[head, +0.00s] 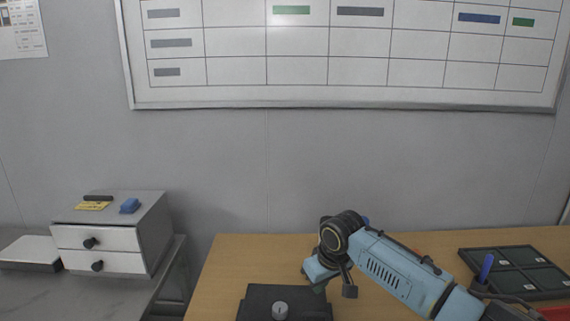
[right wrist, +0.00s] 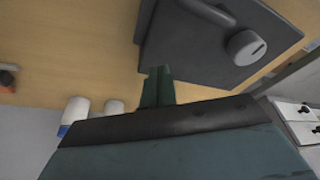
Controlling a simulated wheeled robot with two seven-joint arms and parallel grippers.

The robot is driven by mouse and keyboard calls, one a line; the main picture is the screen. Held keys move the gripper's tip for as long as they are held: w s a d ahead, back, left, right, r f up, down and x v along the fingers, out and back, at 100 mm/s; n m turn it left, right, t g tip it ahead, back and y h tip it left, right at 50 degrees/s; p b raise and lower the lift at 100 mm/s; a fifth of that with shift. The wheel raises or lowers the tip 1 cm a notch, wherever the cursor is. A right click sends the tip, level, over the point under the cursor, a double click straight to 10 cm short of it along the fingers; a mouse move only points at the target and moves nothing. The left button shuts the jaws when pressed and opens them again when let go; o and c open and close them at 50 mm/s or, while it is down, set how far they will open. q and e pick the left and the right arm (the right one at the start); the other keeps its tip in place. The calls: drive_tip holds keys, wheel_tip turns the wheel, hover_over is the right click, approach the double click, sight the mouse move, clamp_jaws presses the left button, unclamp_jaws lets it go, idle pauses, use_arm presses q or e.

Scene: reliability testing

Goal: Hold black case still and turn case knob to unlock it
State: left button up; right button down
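The black case (head: 257,298) lies on the wooden table at the bottom of the head view, partly cut off by the frame edge. Its round grey knob (head: 280,310) is on its top face. My right gripper (head: 319,288) is at the case's far right corner. In the right wrist view, its green fingers (right wrist: 158,84) are together, with nothing visible between them. Their tips are at the edge of the black case (right wrist: 190,45); I cannot tell whether they touch it. The knob (right wrist: 245,47) is clear of the fingers. My left gripper is not in view.
A dark compartment tray (head: 540,280) with a blue pen (head: 487,268) is on the table at right. A drawer unit (head: 155,225) stands at left, beyond a gap. Bare table (head: 225,270) lies left of the case. White cylinders (right wrist: 77,108) show in the wrist view.

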drive_tip(key=shift+f, duration=0.15)
idle(0.3)
drive_tip(key=shift+f, duration=0.9)
